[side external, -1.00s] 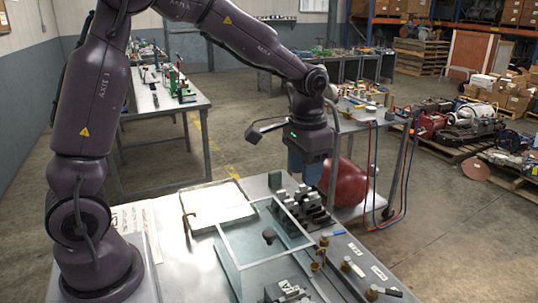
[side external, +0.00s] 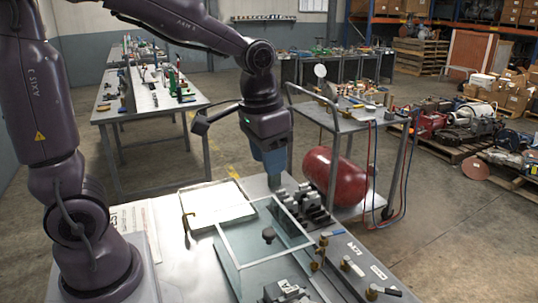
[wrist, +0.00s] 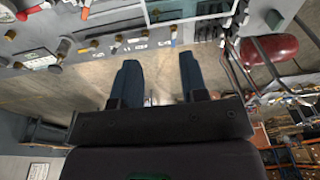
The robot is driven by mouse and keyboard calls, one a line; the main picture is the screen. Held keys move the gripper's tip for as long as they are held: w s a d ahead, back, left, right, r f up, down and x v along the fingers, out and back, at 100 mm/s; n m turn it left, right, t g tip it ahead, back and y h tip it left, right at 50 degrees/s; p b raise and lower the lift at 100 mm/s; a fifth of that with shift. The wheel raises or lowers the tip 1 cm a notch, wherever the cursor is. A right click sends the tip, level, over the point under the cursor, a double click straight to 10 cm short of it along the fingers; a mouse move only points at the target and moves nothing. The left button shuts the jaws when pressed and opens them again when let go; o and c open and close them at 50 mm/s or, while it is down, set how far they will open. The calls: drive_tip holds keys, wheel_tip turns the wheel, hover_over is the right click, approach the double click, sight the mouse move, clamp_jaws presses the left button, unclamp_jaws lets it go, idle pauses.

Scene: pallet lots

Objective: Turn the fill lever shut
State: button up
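My gripper (side external: 274,180) is over the bench's far part, well away from the levers. In the wrist view its blue fingers (wrist: 158,60) are apart with nothing between them.
A glass-sided tank (side external: 222,258) stands mid-bench, with a dark knob (side external: 268,234) inside its outline. Dark grey blocks (side external: 312,203) sit close right of my gripper. A white tray (side external: 222,207) lies left. A cart with a red cylinder (side external: 338,178) stands behind.

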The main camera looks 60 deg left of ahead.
drive_tip(key=m+g, duration=0.2)
approach(339, 230)
wheel_tip(339, 230, down, 8)
drive_tip(key=shift+s+a+f, duration=0.1)
drive_tip(key=shift+s+f, duration=0.05)
drive_tip(key=shift+c, duration=0.5)
clamp_jaws()
